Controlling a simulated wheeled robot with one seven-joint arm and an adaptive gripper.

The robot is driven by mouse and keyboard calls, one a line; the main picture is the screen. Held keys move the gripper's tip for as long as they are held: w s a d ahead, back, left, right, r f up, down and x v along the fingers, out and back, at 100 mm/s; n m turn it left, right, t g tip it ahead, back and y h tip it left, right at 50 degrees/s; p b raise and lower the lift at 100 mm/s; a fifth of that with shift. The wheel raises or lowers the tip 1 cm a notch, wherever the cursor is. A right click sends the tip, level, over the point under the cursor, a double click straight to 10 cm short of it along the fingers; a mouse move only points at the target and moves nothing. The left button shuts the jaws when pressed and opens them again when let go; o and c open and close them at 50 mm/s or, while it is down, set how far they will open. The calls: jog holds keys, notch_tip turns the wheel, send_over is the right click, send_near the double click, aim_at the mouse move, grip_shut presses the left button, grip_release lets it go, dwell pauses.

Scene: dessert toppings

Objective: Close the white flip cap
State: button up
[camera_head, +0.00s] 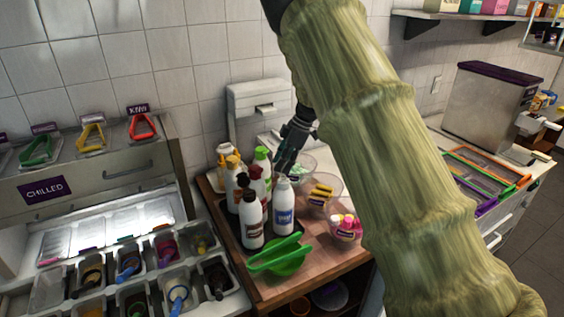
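A white bottle with a blue label (284,213) stands upright at the front right of a bottle group on the wooden counter. Its light top (283,182) looks white, but it is too small to tell whether a flip cap there is open or shut. My gripper (284,168) is dark and points down just above and behind this bottle's top. I cannot tell whether it touches the bottle. The fingers look close together, but their gap is too small to read, and I see nothing held in them.
Other bottles with black caps (250,196), yellow and red tops and a green bottle (262,157) crowd to the left. A green bowl with green tongs (280,256) sits in front. Topping bowls (345,228) stand to the right. A chilled bin unit (85,250) is at left.

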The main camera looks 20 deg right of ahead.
jog(key=shift+s+r, duration=0.25)
jog(key=shift+s, duration=0.1)
jog(key=c, duration=0.7)
jog(key=shift+w+f, duration=0.75)
jog(key=shift+w, duration=0.05)
jog(key=shift+s+r, duration=0.2)
jog(key=shift+s, duration=0.15)
jog(key=shift+w, duration=0.2)
jog(key=shift+s, duration=0.1)
